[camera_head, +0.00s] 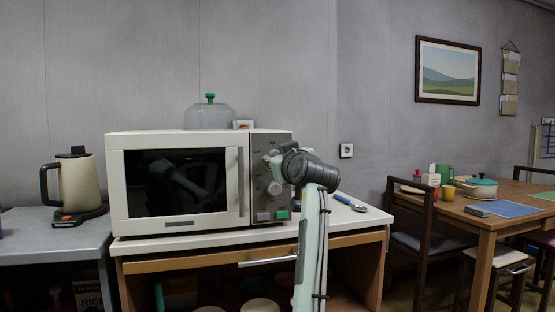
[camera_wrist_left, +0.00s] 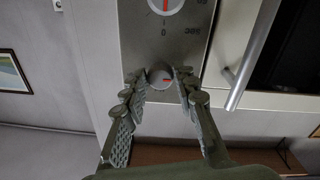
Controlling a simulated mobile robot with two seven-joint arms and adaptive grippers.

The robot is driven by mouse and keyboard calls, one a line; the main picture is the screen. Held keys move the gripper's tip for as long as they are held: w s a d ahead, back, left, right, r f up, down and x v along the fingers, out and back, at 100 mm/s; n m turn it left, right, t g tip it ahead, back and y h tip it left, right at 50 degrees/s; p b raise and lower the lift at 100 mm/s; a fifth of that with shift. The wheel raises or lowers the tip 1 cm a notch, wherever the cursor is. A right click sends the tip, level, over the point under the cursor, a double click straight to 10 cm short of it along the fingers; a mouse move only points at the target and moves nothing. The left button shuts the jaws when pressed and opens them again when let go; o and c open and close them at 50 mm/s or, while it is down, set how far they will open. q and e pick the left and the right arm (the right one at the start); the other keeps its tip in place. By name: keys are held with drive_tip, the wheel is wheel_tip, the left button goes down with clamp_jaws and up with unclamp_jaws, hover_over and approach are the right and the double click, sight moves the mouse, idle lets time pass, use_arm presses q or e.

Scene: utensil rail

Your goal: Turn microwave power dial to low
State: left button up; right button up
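The microwave (camera_head: 180,225) stands on a white-topped cabinet, with its control panel (camera_head: 261,203) on the right. A round grey dial with a red mark (camera_wrist_left: 160,78) sits between the fingers of my left gripper (camera_wrist_left: 160,84). In the wrist view the red mark points right. The fingers are open on either side of this dial; I cannot tell whether they touch it. A second dial with a numbered scale (camera_wrist_left: 165,5) is at the top of the wrist view; this lower dial (camera_head: 274,188) also shows in the head view. My left wrist hides part of the panel. My right gripper is not in view.
The microwave door handle (camera_wrist_left: 254,55) stands out beside the panel. A green button (camera_head: 282,215) is low on the panel. A blue-handled spoon (camera_head: 349,202) lies on the cabinet top to the right. A kettle (camera_head: 77,183) stands left.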

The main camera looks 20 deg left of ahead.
use_arm(q)
drive_tip(key=o, duration=0.3)
drive_tip(key=shift+o, duration=0.2)
drive_tip(key=v, duration=1.2)
